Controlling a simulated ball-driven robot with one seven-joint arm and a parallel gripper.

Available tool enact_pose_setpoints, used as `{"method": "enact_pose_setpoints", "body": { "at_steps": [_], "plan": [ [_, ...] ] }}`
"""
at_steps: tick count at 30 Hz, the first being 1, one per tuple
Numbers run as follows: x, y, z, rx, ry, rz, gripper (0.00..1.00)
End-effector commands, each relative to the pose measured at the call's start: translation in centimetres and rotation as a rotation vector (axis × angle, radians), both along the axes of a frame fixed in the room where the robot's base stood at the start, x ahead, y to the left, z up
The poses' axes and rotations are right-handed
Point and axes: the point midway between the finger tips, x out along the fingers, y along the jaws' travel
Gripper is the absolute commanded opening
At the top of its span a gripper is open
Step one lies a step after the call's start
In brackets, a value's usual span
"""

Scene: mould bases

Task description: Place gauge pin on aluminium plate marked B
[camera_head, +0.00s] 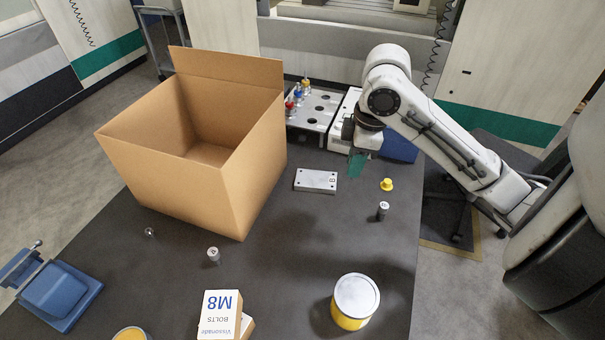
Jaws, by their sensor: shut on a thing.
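The aluminium plate (312,182) lies flat on the dark table right of the cardboard box. It has holes near its corners and a dark mark like a B at its right end. My gripper (358,166) is above the table, behind and right of the plate and apart from it. A teal part shows at its tip. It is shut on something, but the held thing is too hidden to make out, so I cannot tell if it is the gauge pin. Short metal cylinders stand upright at right (383,211) and front left (214,256).
A tall open cardboard box (215,185) stands left of the plate. A grey rack (318,112) with coloured items is behind. A yellow knob-like piece (386,184), a yellow-and-white tin (354,302) and an M8 bolts box (219,316) are around. The table between plate and tin is clear.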

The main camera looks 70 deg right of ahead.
Motion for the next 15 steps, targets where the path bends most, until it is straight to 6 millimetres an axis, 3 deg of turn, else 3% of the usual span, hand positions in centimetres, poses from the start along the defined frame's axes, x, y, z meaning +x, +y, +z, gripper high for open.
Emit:
{"method": "enact_pose_setpoints", "body": {
  "at_steps": [5, 15],
  "plan": [
    [1.2, -0.7, -0.6, 0.003, 0.0, 0.0, 0.0],
    [7.1, -4.7, -3.9, 0.004, 0.0, 0.0, 0.0]
  ]
}}
